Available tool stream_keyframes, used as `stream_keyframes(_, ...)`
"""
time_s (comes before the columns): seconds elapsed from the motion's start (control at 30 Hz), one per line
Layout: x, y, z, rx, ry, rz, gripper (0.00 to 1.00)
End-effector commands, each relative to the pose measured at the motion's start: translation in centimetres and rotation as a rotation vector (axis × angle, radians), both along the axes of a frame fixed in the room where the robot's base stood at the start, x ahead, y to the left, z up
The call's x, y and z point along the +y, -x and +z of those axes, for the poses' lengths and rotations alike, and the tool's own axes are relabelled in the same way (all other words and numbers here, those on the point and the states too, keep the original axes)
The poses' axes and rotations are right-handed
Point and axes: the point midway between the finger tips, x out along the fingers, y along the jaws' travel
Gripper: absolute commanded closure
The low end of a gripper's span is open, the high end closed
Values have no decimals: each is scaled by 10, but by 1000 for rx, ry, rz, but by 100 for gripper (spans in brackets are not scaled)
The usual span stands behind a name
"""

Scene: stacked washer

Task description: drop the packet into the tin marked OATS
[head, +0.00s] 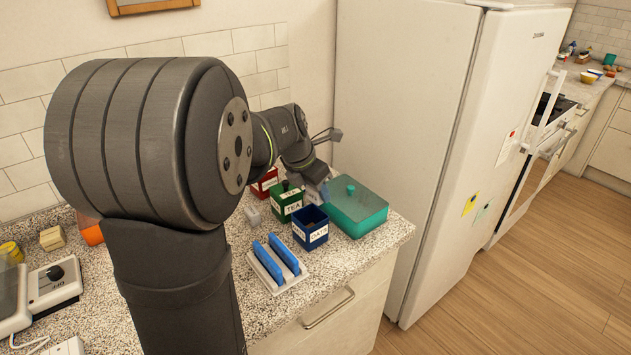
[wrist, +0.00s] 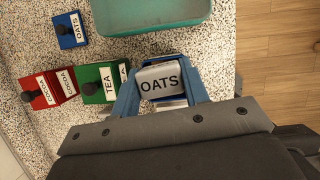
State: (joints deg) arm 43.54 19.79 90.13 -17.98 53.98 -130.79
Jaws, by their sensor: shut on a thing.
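My gripper (wrist: 160,78) is shut on a grey packet (wrist: 160,84) lettered OATS, with one blue finger on each side of it. In the wrist view the packet covers most of a blue tin, whose edge (wrist: 165,58) shows behind it. In the head view the open blue tin marked OATS (head: 318,235) stands on the counter, with my gripper (head: 318,191) above and behind it. How high the packet is over the tin is hard to tell. A blue lid with a dark knob, also marked OATS (wrist: 75,38), lies on the counter.
A green tin marked TEA (head: 283,211) and a red COCOA tin (head: 262,187) stand beside the blue tin. A teal lidded box (head: 362,219) is close on the right, before the fridge (head: 415,110). A rack with blue panels (head: 268,269) stands in front.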

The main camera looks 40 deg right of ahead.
Motion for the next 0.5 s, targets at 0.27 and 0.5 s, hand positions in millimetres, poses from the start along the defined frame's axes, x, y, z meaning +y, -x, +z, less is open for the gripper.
stream_keyframes(0.27, 0, 0, -1, 0, 0, 0, 55)
stream_keyframes(0.5, 0, 0, 0, 0, 0, 0, 33)
